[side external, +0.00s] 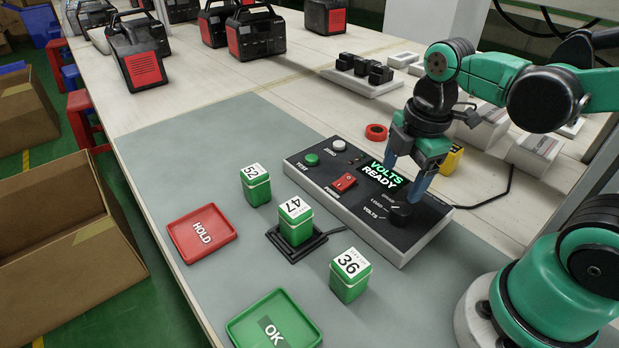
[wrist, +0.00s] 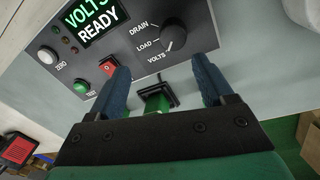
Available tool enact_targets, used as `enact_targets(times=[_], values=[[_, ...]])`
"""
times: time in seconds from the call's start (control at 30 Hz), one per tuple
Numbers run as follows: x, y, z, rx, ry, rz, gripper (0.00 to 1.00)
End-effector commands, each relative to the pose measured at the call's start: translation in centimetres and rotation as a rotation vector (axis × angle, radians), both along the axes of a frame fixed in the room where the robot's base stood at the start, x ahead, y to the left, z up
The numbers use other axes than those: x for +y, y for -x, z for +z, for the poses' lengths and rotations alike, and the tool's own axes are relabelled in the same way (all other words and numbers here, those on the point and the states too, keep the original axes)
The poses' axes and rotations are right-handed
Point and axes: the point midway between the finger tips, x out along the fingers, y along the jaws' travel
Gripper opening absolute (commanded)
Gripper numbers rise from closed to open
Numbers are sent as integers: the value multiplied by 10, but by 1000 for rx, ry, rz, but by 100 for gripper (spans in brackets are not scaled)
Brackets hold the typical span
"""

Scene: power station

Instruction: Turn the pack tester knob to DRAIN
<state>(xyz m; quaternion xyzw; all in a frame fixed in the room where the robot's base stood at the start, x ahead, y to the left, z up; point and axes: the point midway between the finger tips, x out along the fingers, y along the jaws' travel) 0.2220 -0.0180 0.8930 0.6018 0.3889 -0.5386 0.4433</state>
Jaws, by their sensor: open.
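The pack tester (side external: 325,185) is a dark box on the grey mat, and its screen (side external: 383,175) reads VOLTS READY. Its black round knob (side external: 401,215) sits at the panel's right end. In the wrist view, the knob (wrist: 173,38) has the labels DRAIN, LOAD and VOLTS on its left; the screen shows VOLTS, and the exact pointer line is hard to read. My gripper (side external: 404,175) is open and empty, with blue fingertips just above and behind the knob. In the wrist view, the fingers (wrist: 160,70) are spread on either side, with the knob beyond them, not between the tips.
A red rocker switch (side external: 344,182), a green button (side external: 312,159) and a white button (side external: 338,145) share the panel. Green packs 52 (side external: 257,189), 47 (side external: 295,226) and 36 (side external: 350,280) stand in front. A red HOLD tray (side external: 180,243) and green OK tray (side external: 243,325) lie nearby.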

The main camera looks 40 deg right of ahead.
Motion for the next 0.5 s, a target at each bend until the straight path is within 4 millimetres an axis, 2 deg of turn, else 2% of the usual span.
enact_targets(times=[0.1,0.2,0.37,0.5], values=[[-2,6,-3,80,10,196,74],[-3,9,-5,112,9,284,74],[-3,9,-12,121,9,313,74],[-3,9,-26,120,9,311,74]])
